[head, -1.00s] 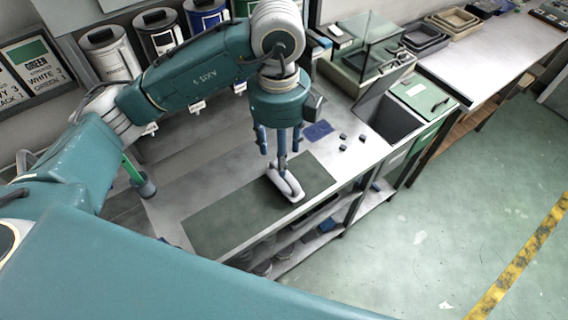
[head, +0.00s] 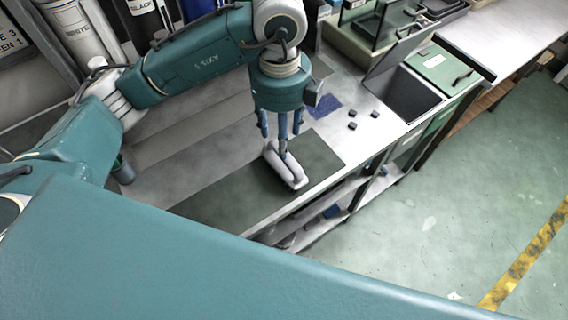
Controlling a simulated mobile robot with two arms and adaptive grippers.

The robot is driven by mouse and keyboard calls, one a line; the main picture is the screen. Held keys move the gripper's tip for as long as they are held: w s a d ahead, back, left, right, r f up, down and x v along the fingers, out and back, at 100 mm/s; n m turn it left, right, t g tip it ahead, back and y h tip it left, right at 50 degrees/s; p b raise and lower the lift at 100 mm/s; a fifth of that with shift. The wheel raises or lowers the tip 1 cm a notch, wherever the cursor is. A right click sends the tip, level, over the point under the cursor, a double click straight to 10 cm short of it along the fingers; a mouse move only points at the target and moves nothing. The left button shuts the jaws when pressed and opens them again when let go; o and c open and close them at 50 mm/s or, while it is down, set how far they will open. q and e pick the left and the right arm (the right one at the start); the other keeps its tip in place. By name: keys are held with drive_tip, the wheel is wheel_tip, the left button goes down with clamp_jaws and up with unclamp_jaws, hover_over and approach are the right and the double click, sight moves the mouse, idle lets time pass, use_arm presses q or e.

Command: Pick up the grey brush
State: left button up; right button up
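The grey brush (head: 290,173) is a pale, long piece lying on the dark green mat (head: 232,196), near the front edge of the bench. My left gripper (head: 282,136) points down right over the brush. Its blue fingers stand apart, and the longest-looking one reaches down to the brush in the picture. I cannot tell whether it touches. The fingers hide part of the far end of the brush. My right gripper is not in view.
Several small dark blocks (head: 352,126) and a blue patch (head: 325,106) lie right of the mat. An open grey bin (head: 405,95) is farther right. Labelled canisters (head: 85,30) stand at the back left. The green floor (head: 430,215) at right is clear.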

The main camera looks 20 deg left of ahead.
use_arm(q)
wheel_tip(320, 180, down, 4)
drive_tip(key=shift+r+p, duration=0.2)
drive_tip(key=shift+p, duration=0.2)
drive_tip(key=shift+f+p, duration=0.3)
drive_tip(key=shift+f, duration=0.25)
wheel_tip(320, 180, down, 4)
drive_tip(key=shift+w+r+p, duration=0.15)
drive_tip(key=shift+r+p, duration=0.05)
drive_tip(key=shift+p, duration=0.7)
drive_tip(key=shift+f, duration=0.5)
clamp_jaws()
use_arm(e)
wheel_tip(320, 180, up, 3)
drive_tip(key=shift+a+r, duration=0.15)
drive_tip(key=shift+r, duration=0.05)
